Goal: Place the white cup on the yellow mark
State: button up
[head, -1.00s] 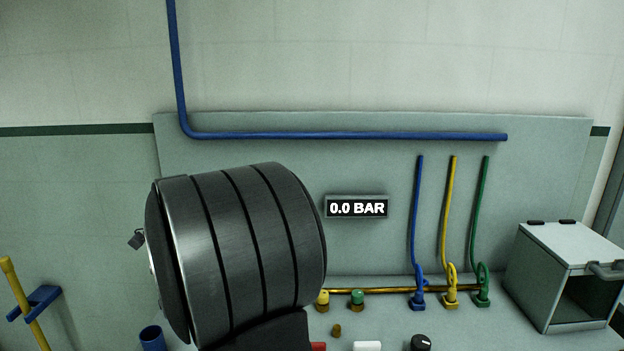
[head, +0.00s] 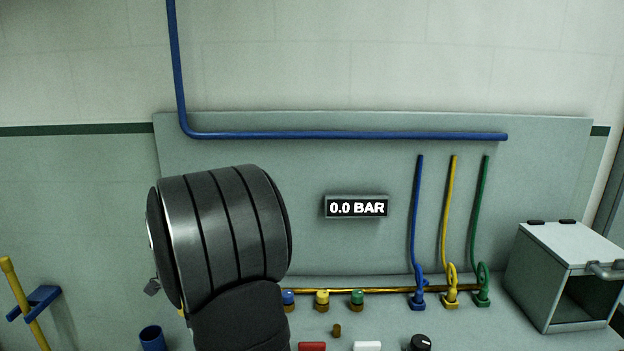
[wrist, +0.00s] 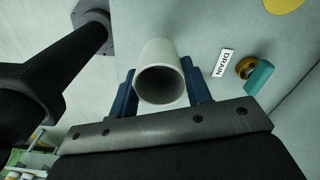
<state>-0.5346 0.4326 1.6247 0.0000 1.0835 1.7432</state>
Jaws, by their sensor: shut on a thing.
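In the wrist view the white cup (wrist: 158,52) sits between the two blue fingers of my gripper (wrist: 162,80), its open mouth facing the camera. The fingers are shut on its sides. A yellow disc, which looks like the yellow mark (wrist: 284,4), is cut off by the top right edge of the wrist view. The cup is apart from it, to its left. I cannot tell the cup's height above the surface. In the head view my arm hides the gripper, and neither cup nor mark shows.
A DRAIN label (wrist: 223,63) and a brass valve with a teal handle (wrist: 259,78) lie right of the cup. In the head view, several coloured knobs (head: 322,300) line the bench back, a blue tube (head: 152,339) stands front left, and an open grey box (head: 570,280) is at right.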

jog(key=d+r, duration=0.2)
jog(key=d, duration=0.1)
jog(key=d+r, duration=0.1)
jog(key=d, duration=0.1)
dwell(0.3)
jog(key=a+f, duration=0.2)
jog(key=a, duration=0.1)
jog(key=a+f, duration=0.1)
jog(key=a, duration=0.1)
jog(key=shift+f, duration=0.1)
jog(key=f, duration=0.3)
jog(key=shift+a, duration=0.4)
notch_tip(320, 180, up, 11)
jog(key=shift+s+d, duration=0.25)
